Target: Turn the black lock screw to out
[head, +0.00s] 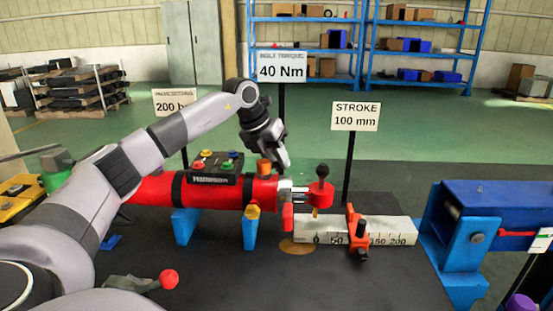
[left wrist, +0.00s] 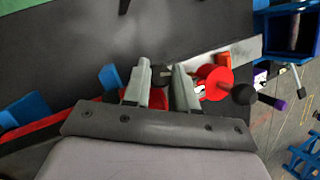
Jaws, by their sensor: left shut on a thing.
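My left gripper (head: 283,161) is at the right end of the red cylinder (head: 222,190), pointing down over it. In the left wrist view my left gripper (left wrist: 161,84) has its two grey fingers close around a small dark piece, which looks like the black lock screw (left wrist: 160,74). Its turned position cannot be read. In the head view the fingers hide the screw. A red part with a black knob (head: 322,170) stands just right of the gripper; the knob also shows in the left wrist view (left wrist: 242,94). My right gripper is not in view.
A white stroke scale (head: 395,232) with an orange slider (head: 357,240) lies right of the cylinder. A black box with coloured buttons (head: 214,168) sits on the cylinder. Signs on posts stand behind, including "STROKE 100 mm" (head: 356,116). A blue block (head: 495,208) stands at right.

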